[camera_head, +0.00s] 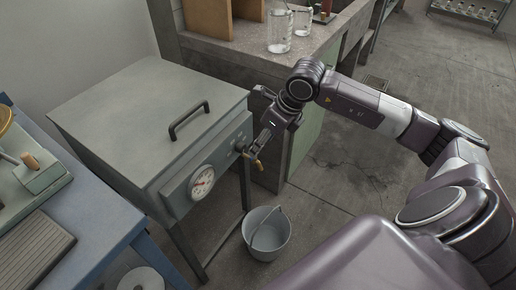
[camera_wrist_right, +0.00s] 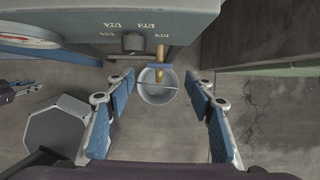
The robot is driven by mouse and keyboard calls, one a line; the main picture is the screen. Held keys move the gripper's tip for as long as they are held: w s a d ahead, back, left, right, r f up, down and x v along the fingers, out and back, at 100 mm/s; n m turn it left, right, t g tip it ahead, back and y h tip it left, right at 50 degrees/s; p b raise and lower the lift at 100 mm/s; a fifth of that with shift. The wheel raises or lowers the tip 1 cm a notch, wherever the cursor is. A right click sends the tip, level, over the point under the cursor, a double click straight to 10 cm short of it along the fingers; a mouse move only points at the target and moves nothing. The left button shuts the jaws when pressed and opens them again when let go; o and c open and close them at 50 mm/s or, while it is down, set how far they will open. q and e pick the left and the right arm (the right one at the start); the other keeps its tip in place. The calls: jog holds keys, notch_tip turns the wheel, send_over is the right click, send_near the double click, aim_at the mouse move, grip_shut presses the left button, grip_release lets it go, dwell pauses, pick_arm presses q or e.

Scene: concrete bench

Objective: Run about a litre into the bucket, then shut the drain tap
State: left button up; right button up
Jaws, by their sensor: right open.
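The grey tank (camera_head: 150,110) has a dark handle on its lid and a round dial gauge (camera_head: 201,182) on its front. A brass drain tap (camera_head: 257,163) juts from the front right; in the right wrist view the tap (camera_wrist_right: 161,57) has a blue crosspiece. I cannot tell whether it is open, and no stream shows. The grey bucket (camera_head: 266,240) stands upright on the floor below; it also shows in the wrist view (camera_wrist_right: 157,94). Its water level is unclear. My right gripper (camera_head: 260,149) is open, its blue-padded fingers apart on either side of the tap.
A blue bench (camera_head: 95,225) stands left of the tank. A concrete bench (camera_head: 235,62) with glass beakers (camera_head: 279,32) stands behind it, close to my right arm. The floor (camera_head: 350,180) to the right is clear.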

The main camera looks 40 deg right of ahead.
jog(key=a+v, duration=0.1)
jog(key=v, duration=0.5)
jog(key=shift+d+r, duration=0.35)
jog(key=shift+d, duration=0.15)
jog(key=shift+s, duration=0.2)
